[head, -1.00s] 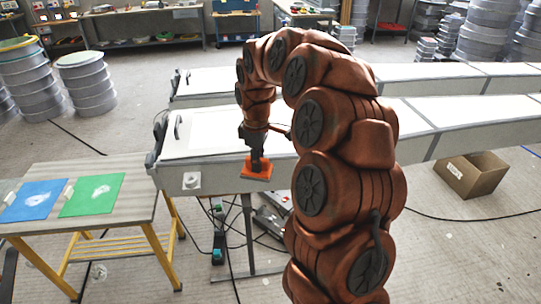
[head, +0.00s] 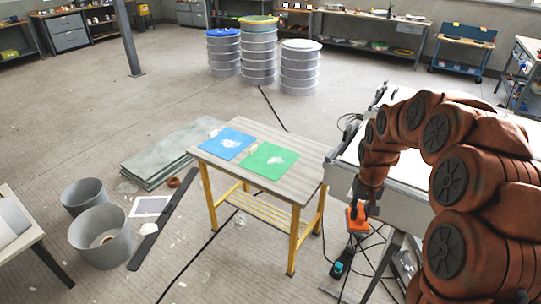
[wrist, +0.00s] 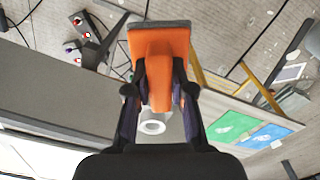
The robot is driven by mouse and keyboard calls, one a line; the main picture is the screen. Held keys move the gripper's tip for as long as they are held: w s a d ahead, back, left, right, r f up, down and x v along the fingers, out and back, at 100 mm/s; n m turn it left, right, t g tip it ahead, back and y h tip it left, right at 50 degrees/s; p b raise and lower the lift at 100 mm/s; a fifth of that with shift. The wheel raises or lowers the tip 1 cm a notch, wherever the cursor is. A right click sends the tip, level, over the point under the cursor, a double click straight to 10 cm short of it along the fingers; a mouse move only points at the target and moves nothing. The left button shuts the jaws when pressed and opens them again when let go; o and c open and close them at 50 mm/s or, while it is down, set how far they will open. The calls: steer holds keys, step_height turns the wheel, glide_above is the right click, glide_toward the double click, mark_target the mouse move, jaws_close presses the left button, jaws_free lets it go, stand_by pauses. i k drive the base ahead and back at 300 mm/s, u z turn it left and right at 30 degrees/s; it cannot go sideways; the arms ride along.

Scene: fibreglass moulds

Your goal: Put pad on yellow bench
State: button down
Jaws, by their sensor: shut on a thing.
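My gripper (head: 363,203) is shut on an orange pad (head: 356,217) with a dark grey face. The orange pad also shows in the wrist view (wrist: 160,60), gripped between the two dark fingers (wrist: 158,95). The pad hangs in the air beside the white bench's near end, to the right of the yellow bench. The yellow bench (head: 212,155) has a wooden top and yellow legs. A blue sheet (head: 226,144) and a green sheet (head: 270,160) lie on its top, each with a whitish patch.
The long white bench (head: 345,178) stands right of the yellow bench. Grey buckets (head: 101,240) and a stack of flat sheets (head: 165,155) are on the floor to the left. Cables and tools lie on the floor below the pad. Drum stacks (head: 300,68) stand behind.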

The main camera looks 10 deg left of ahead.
mark_target(306, 179)
steer(key=u, duration=0.6)
steer(key=i, duration=0.6)
steer(key=u, duration=0.45)
steer(key=i, duration=1.1)
steer(key=z, duration=0.55)
